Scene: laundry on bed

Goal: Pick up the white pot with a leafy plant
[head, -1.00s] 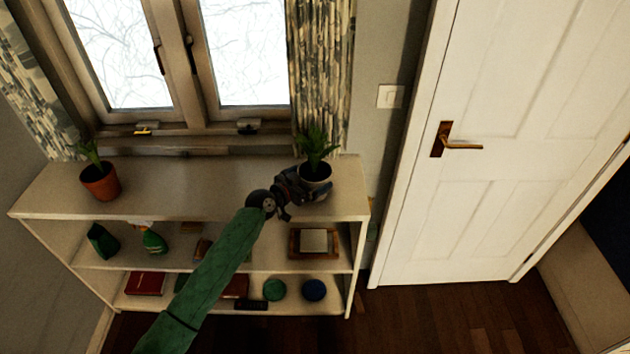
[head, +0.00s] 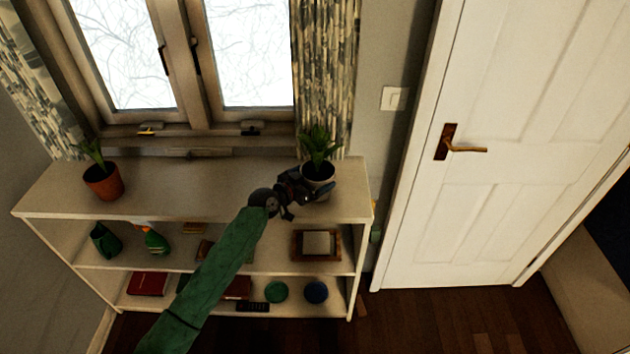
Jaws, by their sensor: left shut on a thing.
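The fingers hide some of the pot. I cannot tell whether the pot's base touches the shelf top. My right gripper is not in view.
A terracotta pot with a plant (head: 103,182) stands at the left end of the shelf top. The lower shelves hold books, a framed item (head: 316,244) and round tins. The window and curtain (head: 325,70) are behind. A white door (head: 480,190) is at the right.

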